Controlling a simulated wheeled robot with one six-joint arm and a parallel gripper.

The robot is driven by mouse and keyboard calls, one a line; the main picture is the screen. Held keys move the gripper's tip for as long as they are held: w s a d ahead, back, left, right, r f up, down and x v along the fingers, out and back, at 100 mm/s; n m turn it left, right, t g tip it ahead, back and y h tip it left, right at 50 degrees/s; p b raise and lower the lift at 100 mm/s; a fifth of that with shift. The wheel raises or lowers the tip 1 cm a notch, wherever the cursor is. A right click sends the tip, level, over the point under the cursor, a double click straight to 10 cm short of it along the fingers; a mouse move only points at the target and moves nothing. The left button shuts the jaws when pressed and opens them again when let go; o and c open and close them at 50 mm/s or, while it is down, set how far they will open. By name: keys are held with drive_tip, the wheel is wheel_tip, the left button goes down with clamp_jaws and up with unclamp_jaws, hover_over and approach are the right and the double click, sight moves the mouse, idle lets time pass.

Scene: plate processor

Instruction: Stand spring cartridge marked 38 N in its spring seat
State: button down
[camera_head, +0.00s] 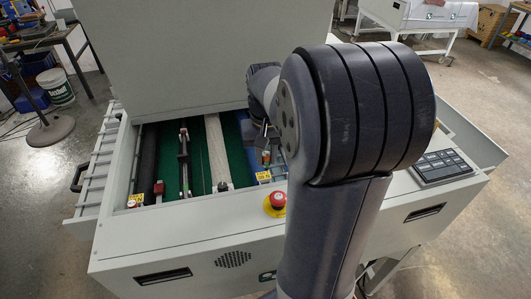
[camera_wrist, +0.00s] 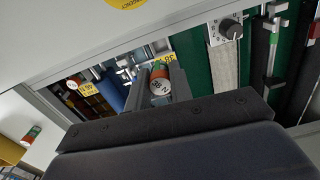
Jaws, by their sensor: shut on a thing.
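My gripper (camera_wrist: 160,84) is shut on a spring cartridge (camera_wrist: 159,76), which has an orange and green body and a white end whose print appears to read 38 N. The cartridge is between the two fingers, white end facing the wrist camera, inside the machine's opening. A yellow label (camera_wrist: 166,58), apparently reading 38, is just beyond it. The seat itself is hidden behind the cartridge and fingers, so I cannot tell whether they touch. In the head view, my arm covers most of the gripper; a small orange and green part (camera_head: 266,157) shows near a yellow label (camera_head: 263,176).
The grey machine's opening holds rollers, a pale strip (camera_head: 217,150) and green bed. Another yellow label (camera_wrist: 92,90) is left in the wrist view, with a similar cartridge (camera_wrist: 32,132) farther left. A dial (camera_wrist: 229,28), red stop button (camera_head: 277,199) and keypad (camera_head: 440,165) are nearby.

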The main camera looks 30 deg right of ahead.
sight(266, 177)
drive_tip(key=shift+f+b, duration=2.7)
drive_tip(key=shift+f, duration=0.75)
drive_tip(key=shift+r, duration=0.2)
drive_tip(key=shift+p, duration=0.4)
drive_tip(key=shift+f+b, duration=0.75)
drive_tip(key=shift+f, duration=0.4)
drive_tip(key=c, duration=1.2)
unclamp_jaws()
drive_tip(key=shift+r, duration=0.1)
wheel_tip(266, 177, up, 11)
drive_tip(key=shift+f, duration=0.15)
